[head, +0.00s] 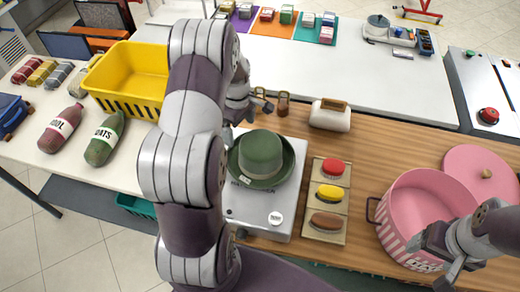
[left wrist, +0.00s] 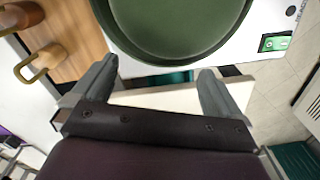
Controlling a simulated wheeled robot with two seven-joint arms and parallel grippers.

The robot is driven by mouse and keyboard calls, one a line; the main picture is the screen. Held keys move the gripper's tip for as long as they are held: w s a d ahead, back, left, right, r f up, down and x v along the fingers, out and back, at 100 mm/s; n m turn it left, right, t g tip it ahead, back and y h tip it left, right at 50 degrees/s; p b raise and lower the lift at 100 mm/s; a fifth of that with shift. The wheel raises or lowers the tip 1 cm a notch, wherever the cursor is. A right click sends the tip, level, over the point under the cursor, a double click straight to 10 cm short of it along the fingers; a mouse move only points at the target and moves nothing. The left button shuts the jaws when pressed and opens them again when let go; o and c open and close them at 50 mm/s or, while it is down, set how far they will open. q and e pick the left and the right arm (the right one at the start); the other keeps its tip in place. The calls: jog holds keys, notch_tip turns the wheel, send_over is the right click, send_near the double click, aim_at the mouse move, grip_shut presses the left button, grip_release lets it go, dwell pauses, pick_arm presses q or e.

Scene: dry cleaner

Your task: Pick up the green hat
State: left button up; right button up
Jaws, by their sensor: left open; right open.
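The green hat (head: 261,153) sits brim down on a white boxy machine (head: 270,218), right of my left arm in the head view. Part of its brim's left side is close to my arm. My left gripper (head: 262,104) is open and empty just beyond the hat's far side. In the left wrist view the hat (left wrist: 180,25) fills the top middle, ahead of the open fingers (left wrist: 155,88), with nothing between them. My right gripper (head: 450,268) is open at the lower right, by the pink pot, away from the hat.
A tray of red, yellow and brown brushes (head: 329,196) lies right of the machine. The striped pink pot (head: 405,235) stands further right. A yellow basket (head: 125,80) and bottle-shaped bags (head: 105,137) are left.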

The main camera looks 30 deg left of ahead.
aim_at(242, 136)
pick_arm(q)
jog(key=f, duration=0.1)
jog(key=f+p, duration=0.1)
jog(key=d+f, duration=0.1)
jog(key=shift+s+f+p, duration=0.25)
jog(key=shift+s+p, duration=0.05)
jog(key=shift+p, duration=0.1)
jog(key=shift+w+a+f, duration=0.15)
jog(key=shift+f, duration=0.45)
jog(key=shift+w+a+f, duration=0.1)
jog(key=shift+f, duration=0.45)
jog(key=shift+d, duration=0.1)
jog(key=shift+s+r, duration=0.1)
jog(key=c, duration=0.4)
jog(key=shift+d, duration=0.1)
jog(key=c, duration=1)
jog(key=shift+c, duration=1.4)
